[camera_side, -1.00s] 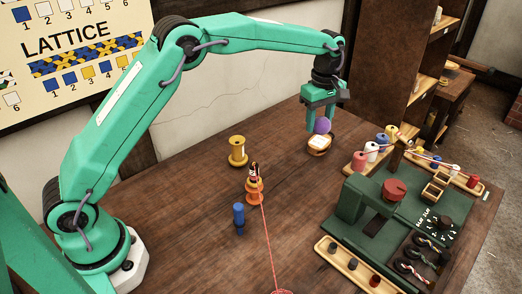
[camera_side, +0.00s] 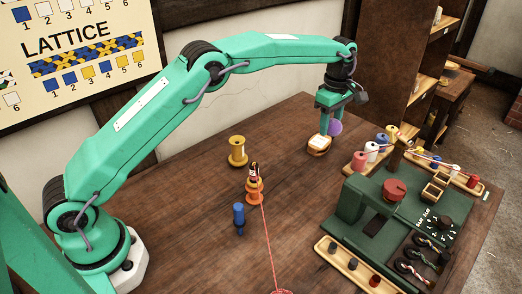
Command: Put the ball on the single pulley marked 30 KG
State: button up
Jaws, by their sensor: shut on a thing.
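The purple ball (camera_side: 335,127) is between the fingers of my gripper (camera_side: 330,123), which is shut on it; one finger partly hides the ball. A small wooden pulley (camera_side: 319,145) with a pale label lies on the table just below and left of the ball in the picture. The label is too small to read here. I cannot tell for certain whether the ball and the pulley touch; the ball appears beyond the pulley, not centred over it.
A yellow spool (camera_side: 237,152), an orange stand (camera_side: 254,188) with a red cord, and a blue peg (camera_side: 239,218) stand left of the pulley. A green machine (camera_side: 375,215) with thread spools fills the right. Bare wood lies between.

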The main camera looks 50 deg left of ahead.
send_over(316, 141)
notch_tip(316, 141, down, 5)
jog(key=shift+a+f, duration=0.1)
jog(key=shift+f, duration=0.05)
jog(key=shift+f, duration=0.1)
jog(key=shift+f, duration=1.9)
jog(key=shift+f, duration=0.1)
jog(key=o, duration=1)
notch_tip(316, 141, up, 8)
jog(key=shift+f, duration=0.15)
